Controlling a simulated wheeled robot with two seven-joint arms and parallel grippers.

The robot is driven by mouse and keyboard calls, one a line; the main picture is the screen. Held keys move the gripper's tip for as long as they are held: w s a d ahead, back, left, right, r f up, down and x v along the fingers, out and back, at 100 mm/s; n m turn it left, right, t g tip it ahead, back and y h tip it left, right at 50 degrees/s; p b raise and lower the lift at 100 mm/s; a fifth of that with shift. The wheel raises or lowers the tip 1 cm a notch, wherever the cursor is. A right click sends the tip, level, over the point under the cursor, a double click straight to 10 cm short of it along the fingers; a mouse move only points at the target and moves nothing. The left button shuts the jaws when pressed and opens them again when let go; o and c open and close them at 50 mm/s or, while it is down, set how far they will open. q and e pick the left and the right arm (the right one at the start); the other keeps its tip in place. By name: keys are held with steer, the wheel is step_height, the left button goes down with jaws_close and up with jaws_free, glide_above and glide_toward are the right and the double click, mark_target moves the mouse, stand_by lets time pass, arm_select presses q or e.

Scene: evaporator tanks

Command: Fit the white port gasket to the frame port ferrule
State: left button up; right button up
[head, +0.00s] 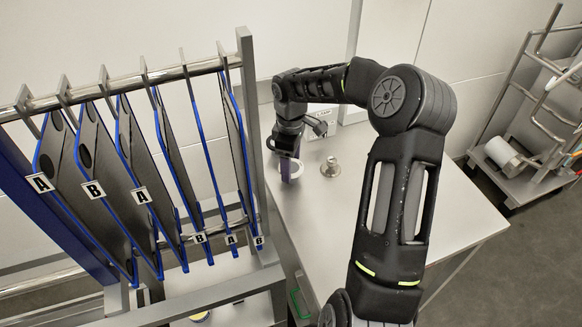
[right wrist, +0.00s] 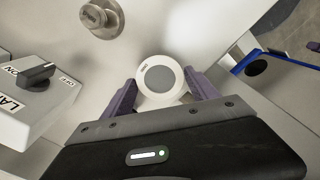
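The white port gasket (right wrist: 140,92) is a round white ring with a grey middle and a small dark mark on its rim. In the right wrist view it lies between the two purple fingers of my right gripper (right wrist: 160,88), which stand wide apart on either side of it. I cannot tell whether they touch its rim. In the head view my right gripper (head: 288,172) points down at the table, hiding part of the gasket (head: 305,167). The metal ferrule (head: 330,168) stands just right of them; in the right wrist view the ferrule (right wrist: 102,18) is at upper left. My left gripper is out of view.
A rack (head: 248,100) of hanging blue-edged plates stands left of the table (head: 420,225). A switch box (right wrist: 35,100) stands behind the gripper. The right and front of the table are clear. A metal cart (head: 515,150) stands far right.

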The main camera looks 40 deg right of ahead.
steer(key=c, duration=0.9)
steer(key=shift+o, duration=0.2)
steer(key=shift+r, duration=0.15)
steer(key=shift+r+p, duration=0.25)
steer(key=shift+p, duration=0.05)
steer(key=shift+r+b, duration=0.3)
steer(key=shift+r, duration=0.05)
step_height(320, 180, up, 9)
steer(key=shift+r+b, duration=0.1)
steer(key=shift+b, duration=0.65)
